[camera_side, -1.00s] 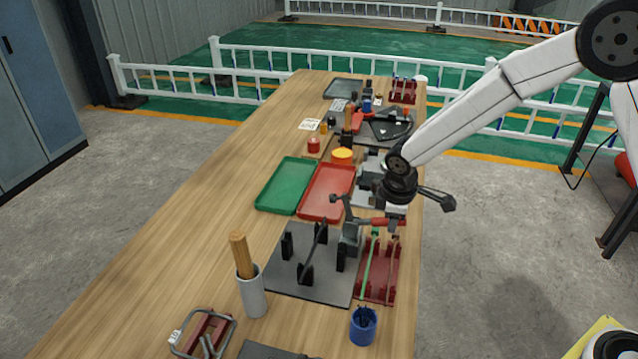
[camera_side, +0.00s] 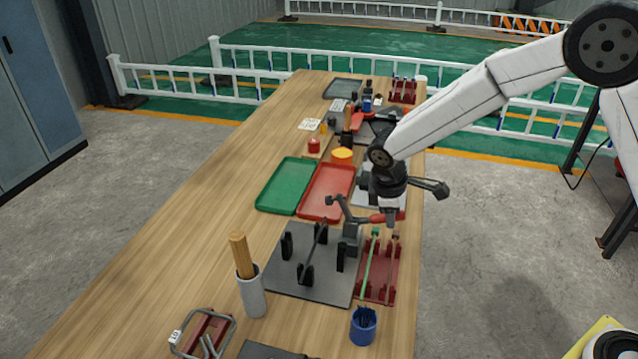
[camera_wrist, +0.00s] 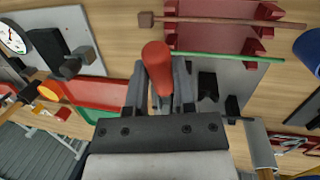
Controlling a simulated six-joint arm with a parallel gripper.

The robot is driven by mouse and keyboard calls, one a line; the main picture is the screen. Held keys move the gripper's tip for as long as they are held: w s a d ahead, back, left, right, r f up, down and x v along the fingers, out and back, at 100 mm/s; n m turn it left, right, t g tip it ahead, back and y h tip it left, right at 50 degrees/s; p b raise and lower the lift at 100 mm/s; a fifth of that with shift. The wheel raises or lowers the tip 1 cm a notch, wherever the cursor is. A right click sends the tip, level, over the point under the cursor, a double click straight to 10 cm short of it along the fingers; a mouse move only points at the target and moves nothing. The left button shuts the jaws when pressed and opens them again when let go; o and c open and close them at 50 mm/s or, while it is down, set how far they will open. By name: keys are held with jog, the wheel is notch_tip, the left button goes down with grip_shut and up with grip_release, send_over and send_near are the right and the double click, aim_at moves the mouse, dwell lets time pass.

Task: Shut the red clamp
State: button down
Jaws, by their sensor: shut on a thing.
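The clamp's red handle (camera_side: 382,218) reaches right from its grey body (camera_side: 352,236) at the right edge of the grey plate (camera_side: 300,286). The clamp's dark arm (camera_side: 343,208) stands raised above the plate, so the clamp looks open. My gripper (camera_side: 392,216) is at the handle's outer end. In the wrist view, the handle (camera_wrist: 157,66) lies between my gripper's fingers (camera_wrist: 160,84), and they are shut on it. The clamp body is largely hidden behind the handle and fingers there.
A dark rod (camera_side: 313,250) rests in black holders on the plate. Right of it, a red rack (camera_side: 376,284) holds a green rod and a brownish rod. Red (camera_side: 325,206) and green (camera_side: 284,190) trays lie behind. A blue cup (camera_side: 363,330) stands in front. The left table area is clear.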

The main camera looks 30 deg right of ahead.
aim_at(375, 216)
jog(key=shift+w+a+r+g+h, duration=0.25)
jog(key=shift+r+g+h, duration=0.15)
jog(key=shift+h, duration=0.05)
jog(key=shift+w+a+r+g+h, duration=0.25)
jog(key=shift+r+g+h, duration=0.15)
jog(key=shift+h, duration=0.05)
jog(key=shift+w+a+r+n+g+h, duration=0.15)
jog(key=shift+w+a+r+g+h, duration=0.25)
jog(key=shift+g+h, duration=0.15)
jog(key=shift+w+a+r+n+g+h, duration=0.15)
jog(key=shift+w+a+r+g+h, duration=0.2)
jog(key=shift+g+h, duration=0.2)
jog(key=shift+w+a+r+g+h, duration=0.35)
jog(key=shift+w+a+g+h, duration=0.2)
jog(key=shift+g+h, duration=0.25)
jog(key=shift+w+a+r+g+h, duration=0.35)
jog(key=shift+w+a+g+h, duration=0.2)
jog(key=shift+h, duration=0.35)
jog(key=shift+g, duration=0.25)
jog(key=shift+c, duration=2.2)
grip_release()
jog(key=shift+s+d, duration=0.15)
jog(key=shift+s, duration=0.05)
